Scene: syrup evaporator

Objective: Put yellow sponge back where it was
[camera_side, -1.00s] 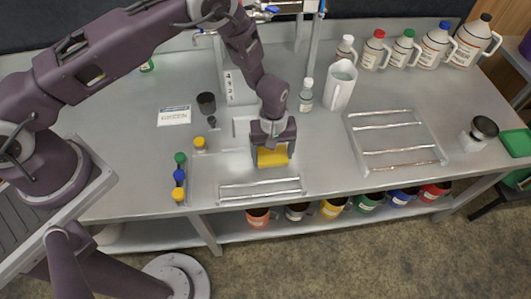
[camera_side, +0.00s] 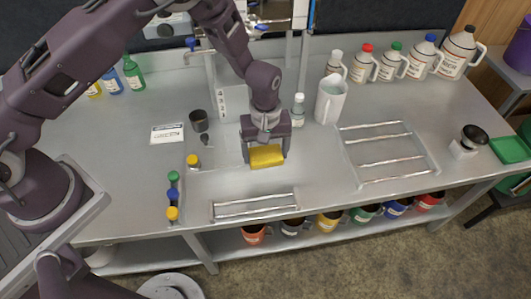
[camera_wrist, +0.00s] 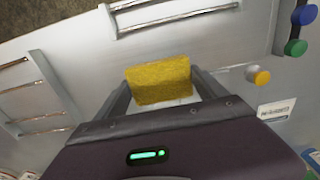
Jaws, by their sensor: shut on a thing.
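The yellow sponge (camera_side: 266,156) is a flat block held between the fingers of my gripper (camera_side: 266,158). In the wrist view the sponge (camera_wrist: 158,82) sits between both fingers of my gripper (camera_wrist: 158,88). My gripper is shut on it, above the bench in the side view, in front of the white jug. How high the sponge is above the surface is hard to tell. A pale recessed area of the bench partly shows behind my gripper.
A small wire rack (camera_side: 254,206) is in front of the sponge and a larger rack (camera_side: 385,152) to the right. A white jug (camera_side: 330,99) and a small bottle (camera_side: 298,110) stand behind.

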